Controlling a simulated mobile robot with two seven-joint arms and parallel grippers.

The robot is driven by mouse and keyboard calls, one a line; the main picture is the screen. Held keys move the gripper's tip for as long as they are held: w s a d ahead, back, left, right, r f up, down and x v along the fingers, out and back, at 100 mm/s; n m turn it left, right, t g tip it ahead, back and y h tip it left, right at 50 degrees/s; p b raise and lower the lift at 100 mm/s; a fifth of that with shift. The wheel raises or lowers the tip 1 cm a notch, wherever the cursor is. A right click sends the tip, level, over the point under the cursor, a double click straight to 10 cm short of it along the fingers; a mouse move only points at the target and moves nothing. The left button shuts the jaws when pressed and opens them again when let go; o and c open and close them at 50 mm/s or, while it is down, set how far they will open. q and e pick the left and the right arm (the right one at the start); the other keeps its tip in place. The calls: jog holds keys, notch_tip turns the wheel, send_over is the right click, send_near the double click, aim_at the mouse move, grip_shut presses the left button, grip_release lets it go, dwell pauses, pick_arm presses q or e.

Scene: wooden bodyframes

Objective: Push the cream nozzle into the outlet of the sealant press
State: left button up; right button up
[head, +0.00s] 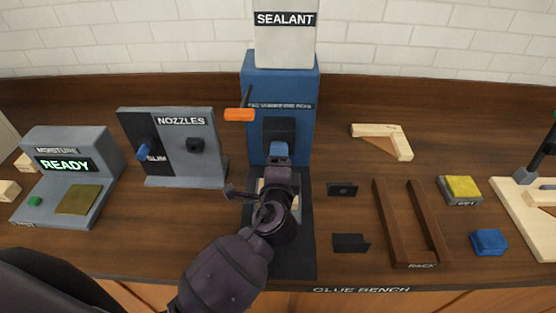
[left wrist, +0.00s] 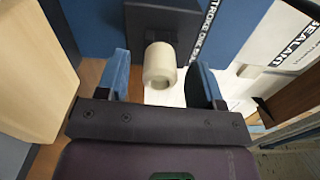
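The cream nozzle (left wrist: 160,65) sticks out from the dark outlet block (left wrist: 165,25) of the sealant press in the left wrist view. How deep it sits cannot be told. My left gripper (left wrist: 163,82) is open, with one blue finger on each side of the nozzle and a visible gap to both. In the head view the blue sealant press (head: 253,85) stands at the centre back, and my left gripper (head: 279,149) is in front of its dark outlet, hiding the nozzle. My right gripper is not in view.
The nozzle stand (head: 180,170) left of the press holds a blue nozzle (head: 146,150) and a dark holder. An orange-handled lever (head: 239,114) projects from the press. A cream wooden piece (head: 262,184) lies behind my wrist. A brown rack (head: 390,220) is at right.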

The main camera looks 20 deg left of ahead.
pick_arm(q)
jog(key=shift+s, duration=0.3)
jog(key=b+v, duration=0.1)
jog(key=v, duration=0.9)
jog(key=shift+b, duration=0.35)
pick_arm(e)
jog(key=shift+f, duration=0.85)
pick_arm(q)
jog(key=shift+s, duration=0.1)
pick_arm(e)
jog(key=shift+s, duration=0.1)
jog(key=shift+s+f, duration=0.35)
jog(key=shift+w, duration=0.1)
